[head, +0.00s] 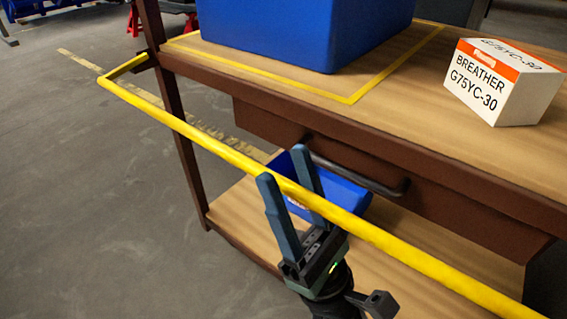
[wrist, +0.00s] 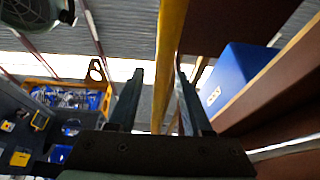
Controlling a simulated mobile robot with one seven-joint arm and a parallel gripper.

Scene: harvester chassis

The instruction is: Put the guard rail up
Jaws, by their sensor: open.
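The guard rail (head: 220,150) is a yellow bar running along the front of a brown workbench (head: 270,75). Its far end bends back to a bracket on the bench leg. It stands out from the bench, lower than the wooden top. My gripper (head: 283,172) is open and points up from below, one finger on each side of the rail. The rail's near end is out of view.
A blue bin (head: 300,30) and a white breather box (head: 500,85) stand on the bench top. A drawer with a dark handle (head: 355,172) is behind the rail. A blue bin (head: 350,194) sits on the lower shelf. The floor at left is clear.

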